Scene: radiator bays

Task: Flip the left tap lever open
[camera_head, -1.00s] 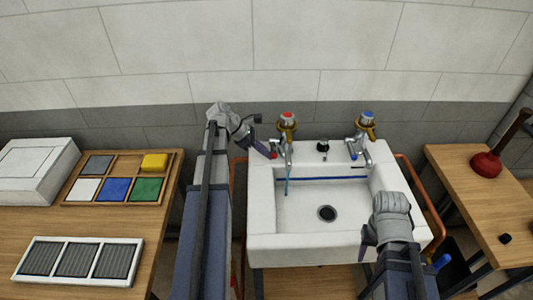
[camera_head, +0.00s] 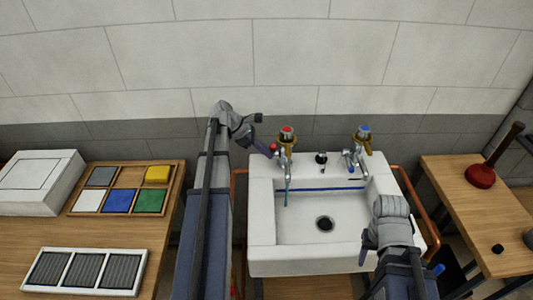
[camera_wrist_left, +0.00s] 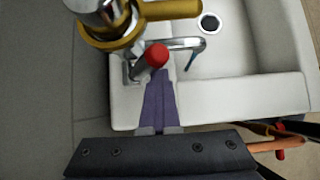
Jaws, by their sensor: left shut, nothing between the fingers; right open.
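The left tap (camera_head: 286,139) has a red cap and a brass collar, and stands at the sink's back left. Its lever ends in a red ball (camera_head: 274,147), which is large in the left wrist view (camera_wrist_left: 156,55). My left gripper (camera_head: 268,150) is shut and empty. Its purple fingertips (camera_wrist_left: 158,73) lie right at the ball, seemingly touching it. A thin teal streak (camera_head: 287,192) hangs under the left spout. My right gripper (camera_head: 366,250) is open and empty over the sink's front right; its fingers are partly hidden.
The white sink (camera_head: 262,220) has a dark drain (camera_head: 325,223). The right tap (camera_head: 361,140) has a blue cap. A left bench carries a wooden tray (camera_head: 180,172) of coloured blocks; a right bench carries a red plunger (camera_head: 481,174). A copper pipe (camera_head: 410,190) runs beside the sink.

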